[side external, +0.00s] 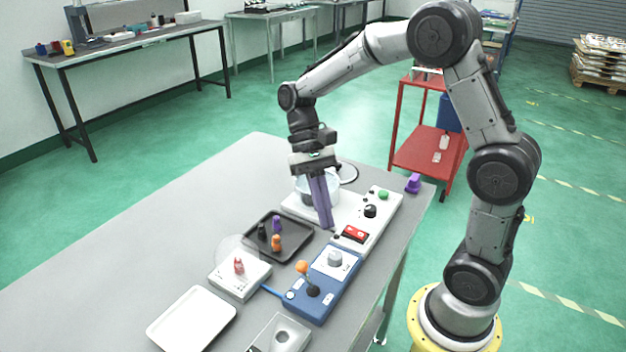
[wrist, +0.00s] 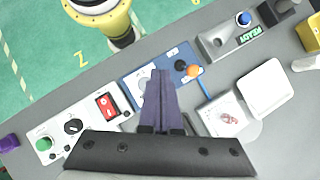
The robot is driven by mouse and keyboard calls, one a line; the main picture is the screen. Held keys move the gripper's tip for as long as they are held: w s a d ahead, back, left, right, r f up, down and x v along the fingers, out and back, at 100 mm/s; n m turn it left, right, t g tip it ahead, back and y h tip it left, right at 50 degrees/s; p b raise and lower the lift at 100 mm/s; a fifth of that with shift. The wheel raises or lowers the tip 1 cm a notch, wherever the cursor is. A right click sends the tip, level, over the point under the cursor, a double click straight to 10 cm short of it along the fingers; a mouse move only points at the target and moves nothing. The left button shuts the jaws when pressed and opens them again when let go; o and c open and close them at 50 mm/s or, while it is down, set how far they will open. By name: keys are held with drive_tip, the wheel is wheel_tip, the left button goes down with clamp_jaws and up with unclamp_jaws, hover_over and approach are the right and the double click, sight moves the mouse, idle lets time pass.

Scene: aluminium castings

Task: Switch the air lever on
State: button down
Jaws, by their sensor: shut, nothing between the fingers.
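The lever has an orange knob (side external: 302,267) on a short stem from a black base (side external: 313,290). It stands on a blue box (side external: 325,303) near the table's right edge. The lever leans to the left in the side view. In the wrist view its knob (wrist: 194,71) shows to the right of the fingertips. My gripper (side external: 328,226) has purple fingers, pressed together and empty, pointing down above the white panel, behind the blue box and apart from the lever. In the wrist view my gripper (wrist: 160,76) covers part of the blue box.
A white panel (side external: 375,232) carries a red switch (side external: 355,233), black knob and green button. A black tray (side external: 290,252) holds small figures. A white unit (side external: 240,282) with a clear disc joins the blue box by a blue tube. A white tray (side external: 192,320) lies at the front.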

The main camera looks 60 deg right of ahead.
drive_tip(key=v, duration=0.7)
drive_tip(key=shift+w, duration=0.35)
drive_tip(key=s+a+r+n+t+h, duration=0.25)
drive_tip(key=s+r+t, duration=0.35)
drive_tip(key=s, duration=0.5)
drive_tip(key=s+d+f+n+t+h, duration=0.1)
drive_tip(key=s+f+n+t, duration=0.3)
drive_tip(key=t, duration=0.1)
drive_tip(key=shift+s+d+f, duration=0.15)
drive_tip(key=shift+s+f, duration=0.05)
drive_tip(key=shift+f, duration=0.2)
